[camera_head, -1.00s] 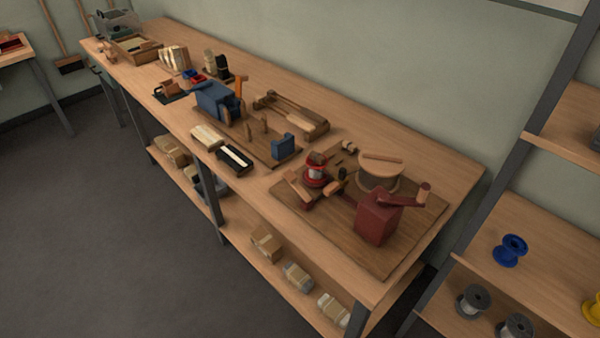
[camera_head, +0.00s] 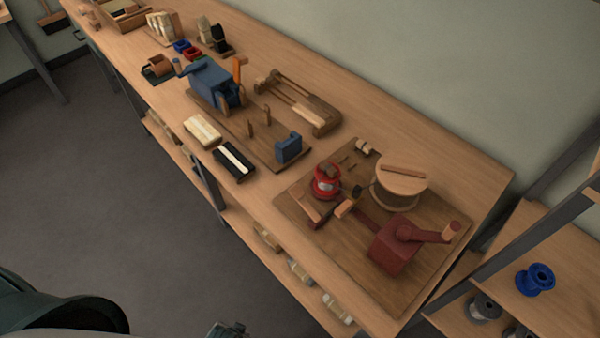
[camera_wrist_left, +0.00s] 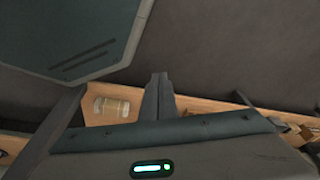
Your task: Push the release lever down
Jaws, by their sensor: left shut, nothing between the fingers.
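A blue machine (camera_head: 214,84) stands on a wooden board on the bench, with an upright orange handle (camera_head: 238,70) at its right side. A dark red block (camera_head: 394,250) with a crank (camera_head: 430,234) sits on the nearer board. I cannot tell which part is the release lever. My left gripper shows in the left wrist view (camera_wrist_left: 159,78), shut and empty, with its tips over the edge of a wooden surface. It is apart from both machines. My right gripper is in neither view.
The nearer board also holds a red-rimmed spool (camera_head: 325,182) and a round wooden drum (camera_head: 400,182). Two brush blocks lie at the bench's front edge, one pale (camera_head: 202,130), one black (camera_head: 234,162). A shelf with a blue spool (camera_head: 535,279) stands at right.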

